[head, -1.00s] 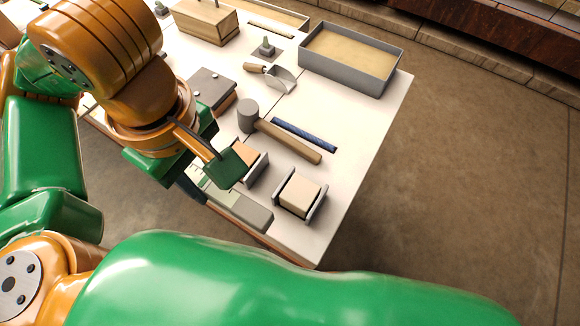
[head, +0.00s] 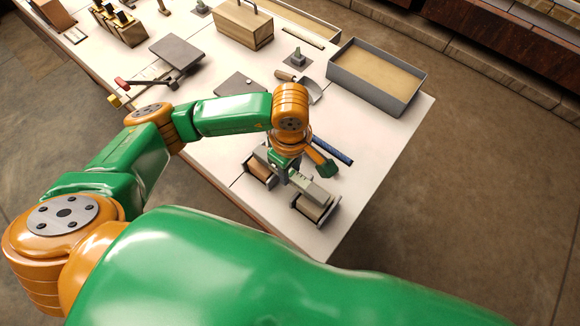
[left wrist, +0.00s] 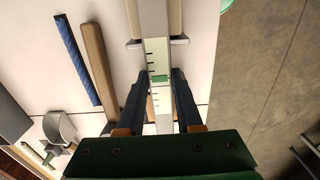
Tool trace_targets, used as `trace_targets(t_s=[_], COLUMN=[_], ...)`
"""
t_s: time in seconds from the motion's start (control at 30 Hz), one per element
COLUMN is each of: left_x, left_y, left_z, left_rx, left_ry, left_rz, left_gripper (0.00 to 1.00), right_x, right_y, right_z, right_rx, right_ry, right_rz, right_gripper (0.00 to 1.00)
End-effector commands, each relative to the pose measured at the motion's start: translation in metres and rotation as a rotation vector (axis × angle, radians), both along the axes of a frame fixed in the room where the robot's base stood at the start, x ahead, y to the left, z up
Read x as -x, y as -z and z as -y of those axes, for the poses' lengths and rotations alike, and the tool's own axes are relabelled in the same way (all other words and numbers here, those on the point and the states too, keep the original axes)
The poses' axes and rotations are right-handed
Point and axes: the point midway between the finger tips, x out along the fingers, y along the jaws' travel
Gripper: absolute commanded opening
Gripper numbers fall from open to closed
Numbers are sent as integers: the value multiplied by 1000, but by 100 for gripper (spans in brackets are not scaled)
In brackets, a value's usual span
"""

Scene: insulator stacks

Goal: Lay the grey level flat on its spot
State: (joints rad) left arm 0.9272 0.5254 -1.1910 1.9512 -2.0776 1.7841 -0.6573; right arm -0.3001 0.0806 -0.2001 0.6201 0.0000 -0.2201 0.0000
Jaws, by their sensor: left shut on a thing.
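The grey level (head: 314,190) is held in my left gripper (head: 290,174) across two block stands. The left stand (head: 259,174) and the right stand (head: 311,209) hold light blocks, partly covered by the level. In the left wrist view, the level (left wrist: 154,48) runs lengthwise between the shut fingers of my left gripper (left wrist: 160,84), with a pale green scale on its face. Whether it touches the stands or hangs just above them, I cannot tell. My right gripper is not in view.
A blue strip (head: 332,151) lies behind my left wrist. The mallet's wooden handle (left wrist: 97,68) shows beside it in the left wrist view. A sand-filled grey tray (head: 412,98) and a scoop (head: 308,91) are further back.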

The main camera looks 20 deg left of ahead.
Motion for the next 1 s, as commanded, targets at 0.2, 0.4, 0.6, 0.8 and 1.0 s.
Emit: trace_targets(t_s=[0.2,0.4,0.6,0.8,1.0], left_x=[0,0,0,0,0], left_y=[5,9,9,9,-10], left_z=[0,0,0,0,0], left_rx=[0,0,0,0,1], left_ry=[-1,-1,-1,-1,-1], left_rz=[1,1,0,0,-1], left_gripper=[0,0,64,64,64], right_x=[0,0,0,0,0], right_y=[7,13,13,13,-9], right_z=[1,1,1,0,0], right_rx=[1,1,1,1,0], right_ry=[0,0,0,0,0], right_rz=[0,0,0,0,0], right_gripper=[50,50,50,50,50])
